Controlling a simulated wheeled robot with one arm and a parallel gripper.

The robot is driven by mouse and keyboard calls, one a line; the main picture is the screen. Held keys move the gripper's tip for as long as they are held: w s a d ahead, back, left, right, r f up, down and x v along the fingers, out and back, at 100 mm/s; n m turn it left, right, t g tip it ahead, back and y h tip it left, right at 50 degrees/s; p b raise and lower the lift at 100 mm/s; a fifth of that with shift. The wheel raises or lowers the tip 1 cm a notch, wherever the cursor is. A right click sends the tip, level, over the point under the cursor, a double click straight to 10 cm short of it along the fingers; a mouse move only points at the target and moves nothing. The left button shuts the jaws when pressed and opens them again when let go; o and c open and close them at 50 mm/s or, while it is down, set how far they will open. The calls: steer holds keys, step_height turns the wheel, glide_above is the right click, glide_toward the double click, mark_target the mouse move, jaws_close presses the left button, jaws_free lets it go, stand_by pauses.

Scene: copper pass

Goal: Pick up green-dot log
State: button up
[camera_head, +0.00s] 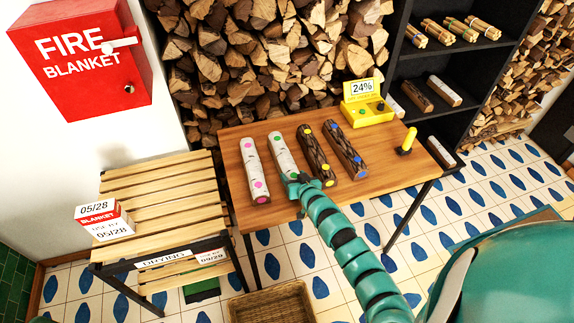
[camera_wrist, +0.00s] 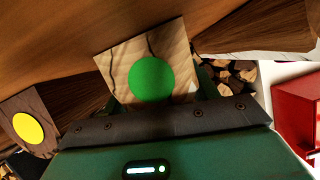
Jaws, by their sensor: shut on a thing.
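The green-dot log (camera_head: 281,153) is a pale birch log on the wooden table (camera_head: 228,143), with a green dot at its far end. My teal gripper (camera_head: 297,183) is at its near end and shut on it. In the wrist view the log's pale end face with the green dot (camera_wrist: 150,79) sits between the fingers (camera_wrist: 152,95). I cannot tell whether the log is lifted clear of the table.
A pink-dot birch log (camera_head: 254,170) lies to the left. A yellow-dot dark log (camera_head: 316,155) and a blue-dot dark log (camera_head: 345,150) lie to the right. A yellow meter (camera_head: 367,112) stands behind them. A slatted drying rack (camera_head: 160,190) stands left of the table.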

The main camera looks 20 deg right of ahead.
steer(key=shift+r, duration=0.2)
steer(key=shift+r+b, duration=0.6)
steer(key=s+d+r+b, duration=0.4)
steer(key=s+d+r, duration=0.5)
steer(key=d+r, duration=0.1)
steer(key=shift+s+r, duration=0.3)
steer(key=shift+r, duration=0.5)
